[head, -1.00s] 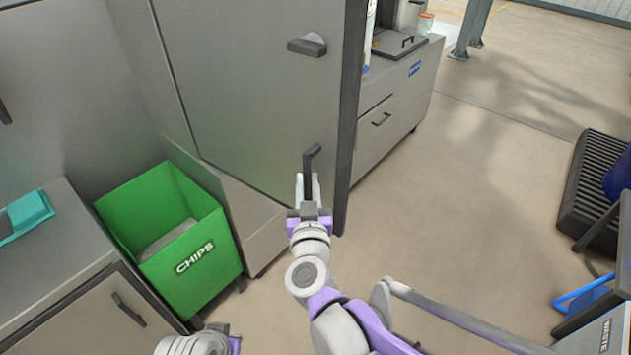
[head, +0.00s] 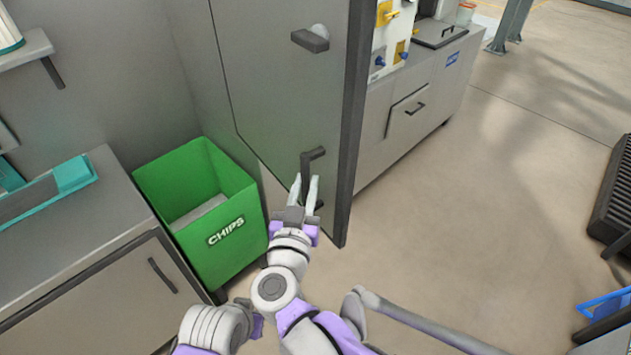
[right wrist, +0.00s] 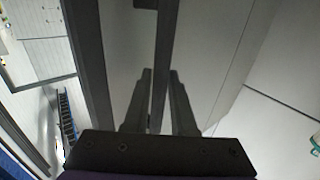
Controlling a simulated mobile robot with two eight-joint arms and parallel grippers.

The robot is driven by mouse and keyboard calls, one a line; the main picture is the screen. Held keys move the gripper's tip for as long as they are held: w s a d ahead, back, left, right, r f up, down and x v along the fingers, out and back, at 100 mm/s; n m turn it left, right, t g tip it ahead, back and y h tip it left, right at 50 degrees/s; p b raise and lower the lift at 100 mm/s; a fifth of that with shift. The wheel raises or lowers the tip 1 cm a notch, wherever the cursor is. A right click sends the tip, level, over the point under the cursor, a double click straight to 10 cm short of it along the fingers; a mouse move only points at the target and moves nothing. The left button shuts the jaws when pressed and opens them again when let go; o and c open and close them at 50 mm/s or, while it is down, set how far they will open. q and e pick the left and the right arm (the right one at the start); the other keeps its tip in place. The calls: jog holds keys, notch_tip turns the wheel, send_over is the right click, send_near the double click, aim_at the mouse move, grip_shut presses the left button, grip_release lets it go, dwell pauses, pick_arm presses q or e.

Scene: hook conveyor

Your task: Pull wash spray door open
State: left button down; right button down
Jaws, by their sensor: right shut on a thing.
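The wash spray door (head: 275,85) is a tall grey panel with a dark edge, standing ajar in the head view. Its dark bar handle (head: 310,158) sits low on the panel near that edge. My right gripper (head: 306,182) is at the handle, with its pale fingers on either side of the bar. In the right wrist view the two dark fingers (right wrist: 160,75) are shut around the handle bar (right wrist: 160,60), with the door panel (right wrist: 212,60) behind. Part of my left arm shows at the bottom of the head view, but its gripper does not.
A grey counter (head: 80,235) with a teal item (head: 60,190) is at the left. A grey cabinet (head: 420,105) stands beyond the door.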

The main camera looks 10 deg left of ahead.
jog(key=shift+s+a, duration=0.15)
jog(key=shift+a, duration=0.1)
jog(key=c, duration=0.8)
grip_release()
jog(key=shift+c, duration=0.2)
jog(key=s, duration=1)
jog(key=shift+s+d, duration=0.25)
jog(key=shift+s, duration=0.15)
jog(key=shift+w, duration=0.1)
